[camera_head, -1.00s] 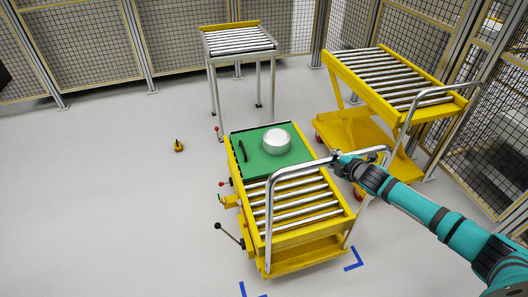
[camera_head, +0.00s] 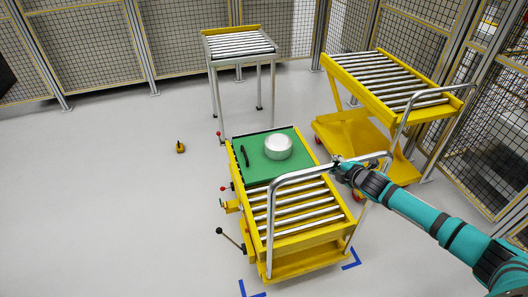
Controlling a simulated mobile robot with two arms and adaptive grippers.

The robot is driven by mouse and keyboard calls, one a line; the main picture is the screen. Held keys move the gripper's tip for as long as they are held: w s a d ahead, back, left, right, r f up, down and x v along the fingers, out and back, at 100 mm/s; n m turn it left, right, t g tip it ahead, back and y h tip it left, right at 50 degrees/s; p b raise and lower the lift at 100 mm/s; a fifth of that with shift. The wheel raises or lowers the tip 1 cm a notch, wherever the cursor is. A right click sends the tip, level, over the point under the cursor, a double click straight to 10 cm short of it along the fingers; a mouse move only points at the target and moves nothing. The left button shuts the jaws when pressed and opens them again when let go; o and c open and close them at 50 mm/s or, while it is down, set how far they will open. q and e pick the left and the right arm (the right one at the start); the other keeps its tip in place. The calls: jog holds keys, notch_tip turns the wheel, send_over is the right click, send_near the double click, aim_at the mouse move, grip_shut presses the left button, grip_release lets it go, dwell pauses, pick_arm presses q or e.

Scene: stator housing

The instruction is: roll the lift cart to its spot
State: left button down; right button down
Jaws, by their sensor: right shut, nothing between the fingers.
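A yellow roller cart with a lever (camera_head: 290,262) stands in the front middle, with a silver push handle (camera_head: 300,175) at its near end. Blue corner marks lie on the floor by its near end, one at front left (camera_head: 250,291) and one at right (camera_head: 351,259). My right gripper (camera_head: 338,163) is shut at the handle's top bar, with nothing seen held in it; whether it touches the bar is unclear. Another yellow roller cart on a folding lift frame (camera_head: 352,134) stands at the back right. My left gripper is not in view.
A green mat (camera_head: 262,174) on the front cart bears a white round part (camera_head: 278,147) and a dark tool (camera_head: 244,156). A roller table (camera_head: 238,45) stands behind. A small yellow object (camera_head: 180,148) lies on the floor.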

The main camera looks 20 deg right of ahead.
jog(key=shift+w+r, duration=0.2)
jog(key=shift+w, duration=0.25)
jog(key=shift+s+f, duration=0.1)
jog(key=shift+f, duration=0.1)
jog(key=c, duration=2)
grip_release()
jog(key=shift+s, duration=0.25)
jog(key=o, duration=1.1)
jog(key=shift+f, duration=0.15)
jog(key=shift+p+v, duration=1.3)
jog(key=shift+v, duration=0.2)
jog(key=shift+o, duration=0.5)
